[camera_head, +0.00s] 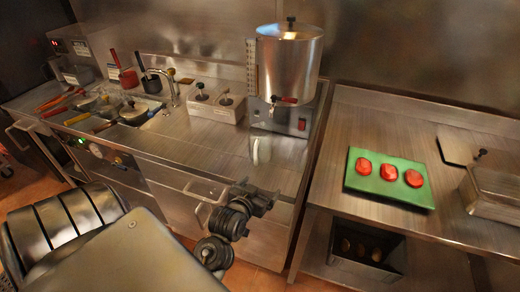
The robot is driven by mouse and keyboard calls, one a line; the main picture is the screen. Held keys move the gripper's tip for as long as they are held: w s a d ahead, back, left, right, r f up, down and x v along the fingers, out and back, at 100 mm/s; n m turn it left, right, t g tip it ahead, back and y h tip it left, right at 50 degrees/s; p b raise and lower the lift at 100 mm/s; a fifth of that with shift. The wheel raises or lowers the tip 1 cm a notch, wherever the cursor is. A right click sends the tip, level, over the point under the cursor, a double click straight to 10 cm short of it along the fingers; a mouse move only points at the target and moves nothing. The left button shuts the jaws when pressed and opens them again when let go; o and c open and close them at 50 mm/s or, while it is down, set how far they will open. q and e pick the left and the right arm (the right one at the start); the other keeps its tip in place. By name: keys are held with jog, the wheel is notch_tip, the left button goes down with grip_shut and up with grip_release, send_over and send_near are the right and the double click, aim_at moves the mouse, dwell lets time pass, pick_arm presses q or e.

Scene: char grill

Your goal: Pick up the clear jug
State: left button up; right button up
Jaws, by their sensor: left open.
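A small clear jug (261,150) stands upright on the steel counter, just in front of the large metal urn and below its red-handled tap. It is see-through, so its outline is faint. My left gripper (263,197) is open and empty at the counter's front edge, nearer to me and below the jug in the picture. A clear gap of counter lies between the gripper and the jug. My right gripper is out of view.
The metal urn (289,65) stands behind the jug. A green tray (390,177) with three red pieces lies on the right table (345,115).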

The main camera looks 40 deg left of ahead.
aim_at(258, 139)
pick_arm(q)
jog(key=w+a+r+n+t+y, duration=0.1)
jog(key=a+r, duration=0.1)
jog(key=w+a+r+n+y, duration=0.1)
jog(key=a+r+y, duration=0.1)
jog(key=w+a+r+n+t+y, duration=0.1)
jog(key=w+a, duration=0.1)
jog(key=shift+w+a+r+t+y+b, duration=0.1)
jog(key=shift+a+r+t+y+b, duration=0.2)
jog(key=shift+r+y, duration=0.1)
jog(key=b+x, duration=0.1)
jog(key=x, duration=0.3)
jog(key=shift+f, duration=0.1)
jog(key=shift+w+a, duration=0.15)
jog(key=shift+w, duration=0.2)
jog(key=shift+w+a+b, duration=0.15)
jog(key=shift+b, duration=0.35)
jog(key=b+x, duration=0.1)
jog(key=x, duration=0.1)
jog(key=b+x, duration=0.1)
jog(key=x, duration=0.1)
jog(key=shift+w+a+r, duration=0.2)
jog(key=shift+w, duration=0.15)
jog(key=shift+s+r, duration=0.1)
